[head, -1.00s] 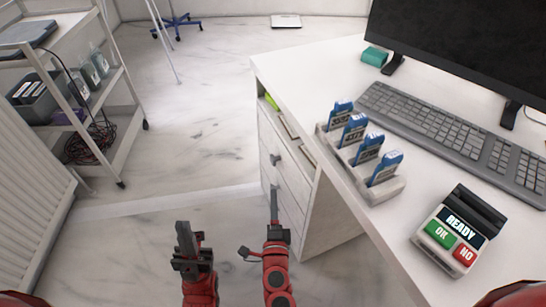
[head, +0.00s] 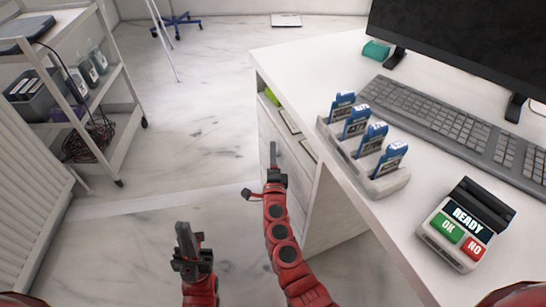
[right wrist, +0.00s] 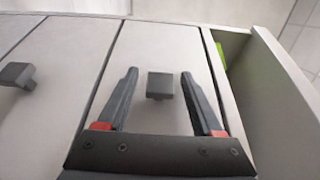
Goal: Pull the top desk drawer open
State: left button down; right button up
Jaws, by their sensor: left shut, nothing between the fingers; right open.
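The white desk's top drawer (right wrist: 150,45) shows in the right wrist view as a pale panel, flush with its neighbour. Its dark square knob (right wrist: 160,86) lies between the fingers of my right gripper (right wrist: 162,88), which is open, with a gap on both sides. In the head view my right gripper (head: 274,155) is in front of the drawer fronts (head: 294,178) and hides the knob. My left gripper (head: 183,238) is shut and empty, above the floor left of the desk.
A lower drawer's knob (right wrist: 16,75) shows at left in the right wrist view. An open shelf (head: 290,122) with a green item lies under the desktop (head: 300,70). The floor between is clear.

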grip_shut()
dwell(0.3)
dwell(1.1)
